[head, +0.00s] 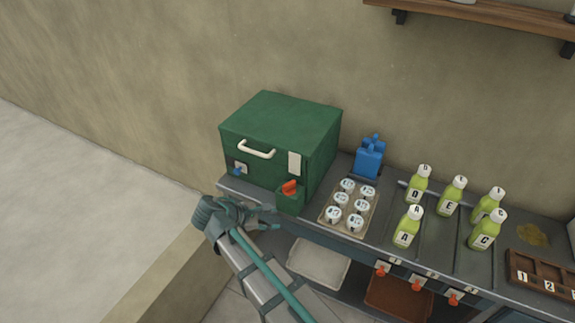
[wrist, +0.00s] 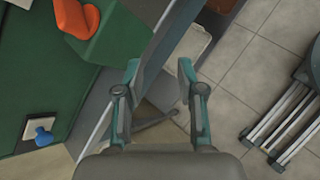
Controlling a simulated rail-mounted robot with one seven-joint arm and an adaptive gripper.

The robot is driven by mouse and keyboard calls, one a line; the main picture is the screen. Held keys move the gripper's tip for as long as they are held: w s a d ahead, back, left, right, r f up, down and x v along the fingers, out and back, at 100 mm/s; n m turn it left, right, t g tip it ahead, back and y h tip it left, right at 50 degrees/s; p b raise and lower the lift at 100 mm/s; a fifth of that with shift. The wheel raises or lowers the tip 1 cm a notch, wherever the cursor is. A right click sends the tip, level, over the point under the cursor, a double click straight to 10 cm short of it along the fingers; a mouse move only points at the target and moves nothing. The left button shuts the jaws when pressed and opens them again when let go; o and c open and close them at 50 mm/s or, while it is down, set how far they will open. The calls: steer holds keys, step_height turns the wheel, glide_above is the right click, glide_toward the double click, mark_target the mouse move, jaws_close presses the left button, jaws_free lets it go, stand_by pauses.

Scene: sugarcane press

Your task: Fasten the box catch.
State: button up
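A green box (head: 270,135) stands on the left end of the bench, its lid down. On its front are a white handle (head: 257,150), a pale upright strip (head: 294,163) near the right corner and a blue knob (head: 238,171) on a white plate at lower left. I cannot tell which part is the catch. An orange lever (head: 289,187) sits on a small green block (head: 291,201) at the front right corner. In the wrist view the lever (wrist: 76,18) and blue knob (wrist: 43,137) lie left of my gripper (wrist: 159,68), which is open, empty and apart from the box.
Right of the box are a tray (head: 325,217) of white-capped cups, a blue container (head: 369,158) and several green bottles (head: 407,228). Orange knobs (head: 381,271) line the bench front. A wall shelf (head: 480,14) is above. The floor left of the bench is clear.

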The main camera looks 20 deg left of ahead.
mark_target(286, 185)
steer(key=w+a+r+n+t+h+p, duration=0.1)
steer(key=w+a+r+n+t+h, duration=0.2)
steer(key=r+n, duration=0.45)
steer(key=shift+m+y, duration=0.45)
steer(key=shift+y, duration=0.05)
steer(key=p+x, duration=0.1)
steer(key=x, duration=0.1)
steer(key=p+x, duration=0.1)
steer(key=x, duration=0.2)
steer(key=r+x, duration=0.1)
steer(key=x, duration=0.2)
steer(key=shift+w+f+p, duration=0.15)
steer(key=shift+w+p, duration=0.25)
steer(key=shift+w, duration=0.1)
steer(key=shift+x, duration=0.9)
steer(key=shift+f, duration=0.1)
jaws_close()
